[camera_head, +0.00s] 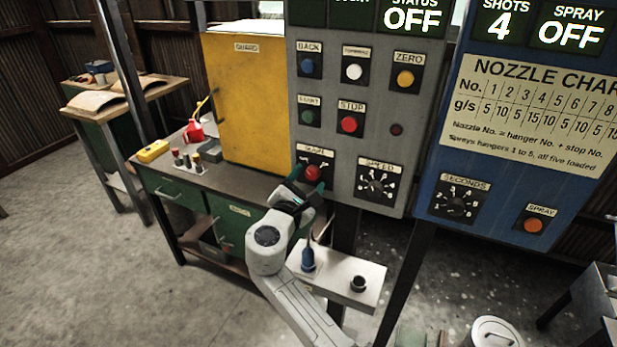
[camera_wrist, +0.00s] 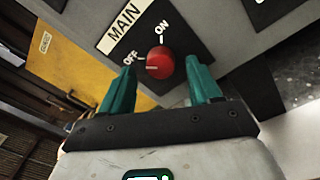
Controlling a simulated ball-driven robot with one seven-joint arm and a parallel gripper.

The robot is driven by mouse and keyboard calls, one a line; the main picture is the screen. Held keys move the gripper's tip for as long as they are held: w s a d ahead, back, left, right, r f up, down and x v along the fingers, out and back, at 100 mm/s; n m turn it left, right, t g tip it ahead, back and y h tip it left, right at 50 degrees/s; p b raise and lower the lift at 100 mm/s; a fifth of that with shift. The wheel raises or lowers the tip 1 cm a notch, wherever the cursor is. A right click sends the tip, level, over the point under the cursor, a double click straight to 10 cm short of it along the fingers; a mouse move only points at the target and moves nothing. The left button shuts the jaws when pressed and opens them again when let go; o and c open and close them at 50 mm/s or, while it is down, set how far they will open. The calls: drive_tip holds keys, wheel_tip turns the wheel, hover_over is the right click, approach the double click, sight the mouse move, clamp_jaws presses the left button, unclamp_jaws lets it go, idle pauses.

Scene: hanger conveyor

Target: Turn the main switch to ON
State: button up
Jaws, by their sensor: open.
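The main switch (camera_head: 312,173) is a red round knob low on the grey control panel, under a MAIN label. In the wrist view the red knob (camera_wrist: 160,63) has a white mark that points toward OFF, with ON at the upper side. The status display (camera_head: 412,17) reads OFF. My gripper (camera_head: 305,183) is at the main switch. In the wrist view my gripper (camera_wrist: 160,82) is open, with one green finger on each side of the knob. I cannot tell whether the fingers touch it.
The speed dial (camera_head: 376,185) is just right of the switch, and the red stop button (camera_head: 349,124) is above. A yellow guard (camera_head: 247,100) stands to the left over a workbench (camera_head: 160,183). A small white shelf (camera_head: 335,283) with a blue bottle (camera_head: 308,259) is below my gripper.

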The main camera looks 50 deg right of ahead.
drive_tip(key=shift+w+d, duration=0.2)
drive_tip(key=shift+d, duration=0.45)
drive_tip(key=shift+c, duration=0.3)
drive_tip(key=c, duration=1)
